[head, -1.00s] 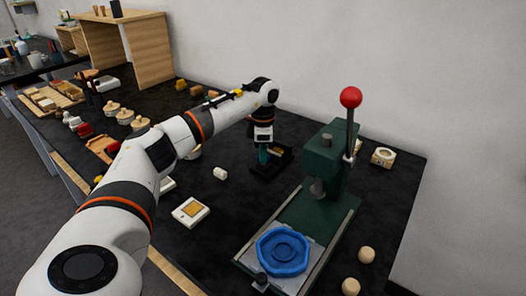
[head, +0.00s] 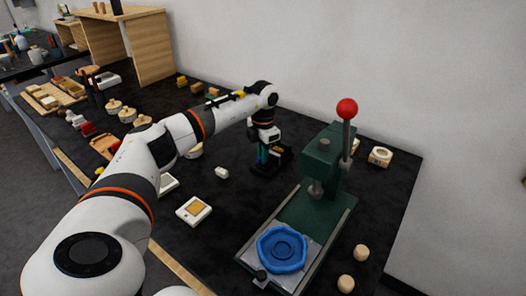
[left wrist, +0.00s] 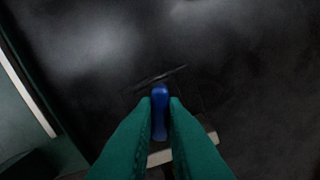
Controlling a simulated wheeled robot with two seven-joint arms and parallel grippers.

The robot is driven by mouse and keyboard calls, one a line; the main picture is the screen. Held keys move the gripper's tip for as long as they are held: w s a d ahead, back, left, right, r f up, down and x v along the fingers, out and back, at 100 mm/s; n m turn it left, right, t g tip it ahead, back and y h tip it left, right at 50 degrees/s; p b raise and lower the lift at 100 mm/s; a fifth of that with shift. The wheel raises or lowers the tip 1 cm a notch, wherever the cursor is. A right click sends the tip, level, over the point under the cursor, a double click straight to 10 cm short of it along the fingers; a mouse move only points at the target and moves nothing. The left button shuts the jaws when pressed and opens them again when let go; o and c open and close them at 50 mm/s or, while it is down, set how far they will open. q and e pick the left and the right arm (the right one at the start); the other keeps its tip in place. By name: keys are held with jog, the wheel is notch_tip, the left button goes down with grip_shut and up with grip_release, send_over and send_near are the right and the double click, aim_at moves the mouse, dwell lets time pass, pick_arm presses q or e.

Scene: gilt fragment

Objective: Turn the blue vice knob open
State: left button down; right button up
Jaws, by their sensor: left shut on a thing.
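My left gripper (head: 262,157) points down beside a small black fixture (head: 284,160) on the dark table. Its green fingers are shut on the blue knob (left wrist: 160,112), which shows as a narrow upright blue shape between the fingertips in the left wrist view. In the head view the knob is hidden by the gripper, and most of the vice body cannot be made out. My right gripper is not in view.
A green press (head: 318,160) with a red-balled lever stands to the right, a blue dish (head: 283,250) on its base.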

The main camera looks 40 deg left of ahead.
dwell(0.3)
pick_arm(q)
jog(key=c, duration=1.5)
grip_release()
notch_tip(320, 180, up, 12)
jog(key=shift+r+b, duration=0.1)
jog(key=shift+b, duration=0.55)
